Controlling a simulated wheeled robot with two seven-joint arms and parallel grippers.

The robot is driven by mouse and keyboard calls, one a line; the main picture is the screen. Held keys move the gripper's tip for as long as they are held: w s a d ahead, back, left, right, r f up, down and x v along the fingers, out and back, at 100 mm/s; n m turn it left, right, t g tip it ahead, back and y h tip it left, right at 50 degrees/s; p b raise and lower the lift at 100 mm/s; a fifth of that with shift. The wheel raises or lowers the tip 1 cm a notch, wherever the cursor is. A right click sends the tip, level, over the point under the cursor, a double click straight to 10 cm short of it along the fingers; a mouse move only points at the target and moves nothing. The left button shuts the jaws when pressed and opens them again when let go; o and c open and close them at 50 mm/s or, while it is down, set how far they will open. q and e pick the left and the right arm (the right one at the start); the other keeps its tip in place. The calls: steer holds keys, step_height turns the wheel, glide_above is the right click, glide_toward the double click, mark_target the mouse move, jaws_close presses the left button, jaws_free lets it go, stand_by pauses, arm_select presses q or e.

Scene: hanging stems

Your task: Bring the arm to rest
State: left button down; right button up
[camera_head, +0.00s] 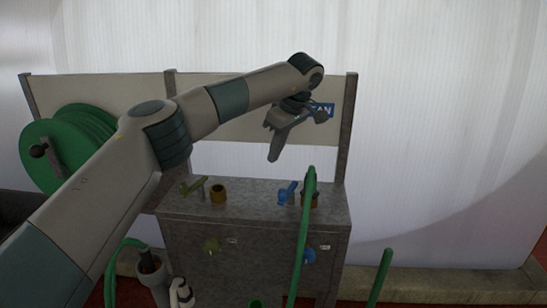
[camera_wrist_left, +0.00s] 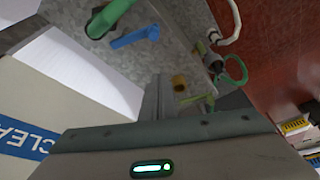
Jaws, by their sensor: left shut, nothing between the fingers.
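My left arm comes in from the left across the head view. Its gripper (camera_head: 274,156) is shut and empty, with the fingers pointing down above the grey metal cabinet (camera_head: 255,205). It hangs in front of the gap below the pale back panel and touches nothing that I can see. In the left wrist view the closed fingers (camera_wrist_left: 158,88) stick up from the gripper body, with the cabinet top beyond. My right gripper is in neither view.
The cabinet top carries a blue handle (camera_head: 287,193), a yellow-green handle (camera_head: 193,186), a brass fitting (camera_head: 218,194) and an arching green hose (camera_head: 304,220). A green hose reel (camera_head: 85,125) stands at left. A blue CLEAN sign (camera_wrist_left: 22,143) is close to the gripper.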

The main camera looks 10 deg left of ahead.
arm_select(q)
steer(key=shift+f, duration=0.15)
